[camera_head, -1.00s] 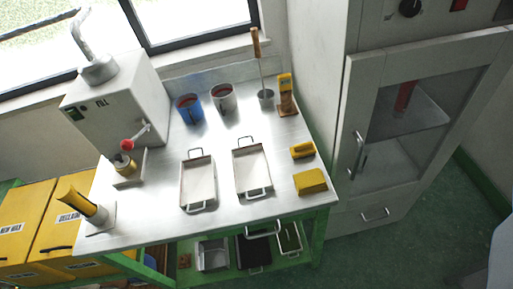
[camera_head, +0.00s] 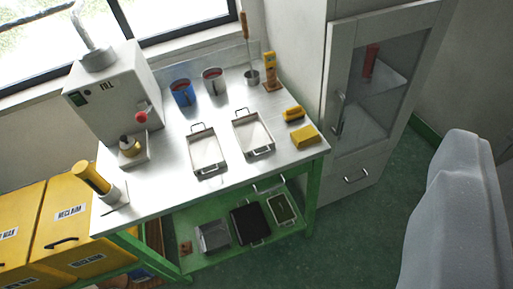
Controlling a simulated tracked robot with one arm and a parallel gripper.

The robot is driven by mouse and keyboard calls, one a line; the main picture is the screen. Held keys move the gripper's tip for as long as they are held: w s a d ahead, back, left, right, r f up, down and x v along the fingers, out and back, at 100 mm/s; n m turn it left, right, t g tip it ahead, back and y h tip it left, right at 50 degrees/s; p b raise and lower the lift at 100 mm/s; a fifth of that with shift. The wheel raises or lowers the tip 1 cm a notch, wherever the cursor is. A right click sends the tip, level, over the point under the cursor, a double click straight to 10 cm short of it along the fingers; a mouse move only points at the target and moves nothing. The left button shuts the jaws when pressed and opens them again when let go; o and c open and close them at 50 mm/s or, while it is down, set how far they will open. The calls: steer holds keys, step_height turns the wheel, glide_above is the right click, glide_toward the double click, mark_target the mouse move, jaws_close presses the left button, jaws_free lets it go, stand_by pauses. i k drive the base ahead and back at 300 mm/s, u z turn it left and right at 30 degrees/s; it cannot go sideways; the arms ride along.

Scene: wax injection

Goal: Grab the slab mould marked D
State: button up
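No letter D is legible on anything in view, so I cannot tell which item is the slab mould marked D. Two shallow pale trays with wire handles lie side by side on the metal tabletop, a left tray (camera_head: 207,152) and a right tray (camera_head: 252,134). On the lower shelf are a grey metal container (camera_head: 213,237), a dark tray (camera_head: 249,224) and a narrow tray with a greenish inside (camera_head: 282,208). My gripper's fingers are not in view.
A glass-door cabinet (camera_head: 349,160) stands right. A large pale grey shape fills the lower right.

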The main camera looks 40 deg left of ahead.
mark_target(253, 136)
steer(key=u, duration=0.15)
steer(key=i, duration=0.9)
steer(key=z, duration=0.1)
